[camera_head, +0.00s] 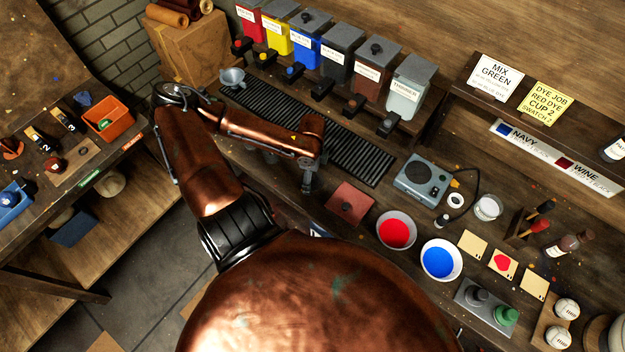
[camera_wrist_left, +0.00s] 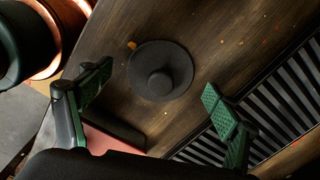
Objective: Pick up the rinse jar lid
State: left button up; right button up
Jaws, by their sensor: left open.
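The lid (camera_wrist_left: 160,70), a dark round disc with a raised centre knob, lies flat on the wooden bench in the left wrist view. My left gripper (camera_wrist_left: 157,82) is open, its green-padded fingers on either side of the lid in the picture and apart from it. Nothing is between the pads that I can see held. In the head view my left gripper (camera_head: 308,182) points down over the bench, beside the black ribbed mat; I cannot make out the lid there, where my arm covers part of the bench. My right gripper is not in view.
The ribbed mat (camera_wrist_left: 285,105) is right of the lid. A clear jar (camera_head: 488,207) is farther right. Dye dispensers (camera_head: 372,72) line the back.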

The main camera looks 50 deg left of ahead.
pick_arm(q)
jog(key=shift+s+f, duration=0.1)
jog(key=shift+f, duration=0.15)
jog(key=shift+w+f, duration=0.1)
jog(key=shift+w, duration=0.1)
jog(key=shift+c, duration=0.5)
jog(key=shift+s, duration=0.2)
jog(key=c, duration=2.1)
